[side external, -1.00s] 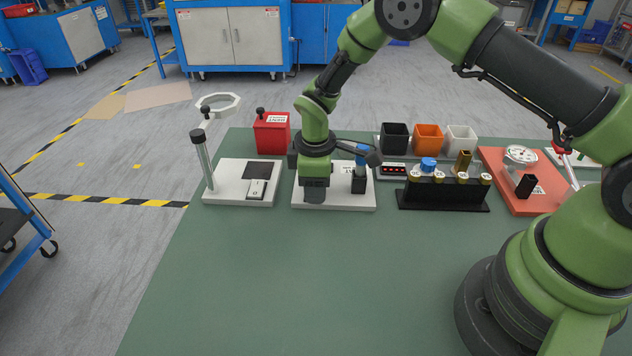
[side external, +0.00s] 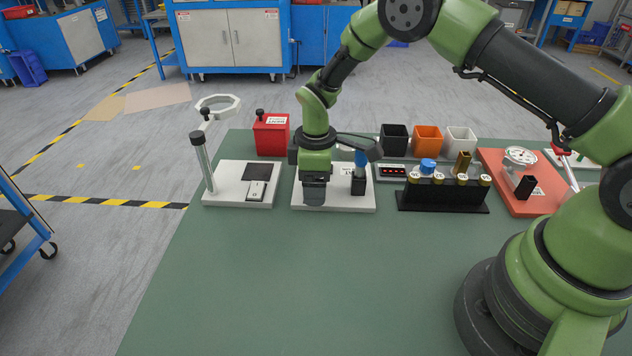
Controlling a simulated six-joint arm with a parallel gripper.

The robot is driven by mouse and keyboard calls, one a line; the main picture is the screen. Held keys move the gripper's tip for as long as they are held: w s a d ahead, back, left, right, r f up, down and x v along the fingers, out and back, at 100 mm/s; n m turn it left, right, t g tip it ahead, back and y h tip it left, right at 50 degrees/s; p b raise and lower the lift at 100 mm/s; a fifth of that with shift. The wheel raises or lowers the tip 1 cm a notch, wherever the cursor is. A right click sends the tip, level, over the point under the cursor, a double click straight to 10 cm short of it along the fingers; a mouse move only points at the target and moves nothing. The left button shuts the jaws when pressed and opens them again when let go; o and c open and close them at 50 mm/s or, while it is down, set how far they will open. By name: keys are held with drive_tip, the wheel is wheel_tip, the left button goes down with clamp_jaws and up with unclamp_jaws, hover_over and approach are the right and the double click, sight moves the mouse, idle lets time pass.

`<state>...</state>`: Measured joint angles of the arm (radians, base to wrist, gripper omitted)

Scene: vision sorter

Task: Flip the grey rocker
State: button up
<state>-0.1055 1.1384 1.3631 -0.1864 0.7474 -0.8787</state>
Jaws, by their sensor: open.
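A small light grey rocker-like switch (side external: 257,189) sits on the left white base plate (side external: 225,195), below a dark square. I cannot tell for sure that this is the task's rocker. My gripper (side external: 314,196) points down over the left part of the middle white base plate (side external: 345,206), to the right of that switch and apart from it. It is open, though its fingers blur together from this side. It hides part of the middle plate, and I cannot see what is beneath or behind it.
A post with a white ring (side external: 218,104) stands on the left plate. A red box (side external: 271,135) is behind. A black holder (side external: 358,186) with a blue-topped item is right of my gripper. A black rack (side external: 443,198) stands further right. The front table is clear.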

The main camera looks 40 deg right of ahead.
wheel_tip(320, 180, up, 9)
drive_tip(key=shift+r, duration=0.2)
idle(0.3)
drive_tip(key=s+d+r+m+t+y, duration=0.1)
drive_tip(key=s+r+m+t, duration=0.3)
drive_tip(key=s+r, duration=0.5)
drive_tip(key=s+r+m+t+y, duration=0.1)
drive_tip(key=s+r+m, duration=0.45)
drive_tip(key=r, duration=0.55)
drive_tip(key=s+m+t, duration=0.2)
drive_tip(key=s+m, duration=0.1)
drive_tip(key=s, duration=0.6)
drive_tip(key=shift+s+d+f, duration=0.2)
drive_tip(key=shift+f, duration=0.05)
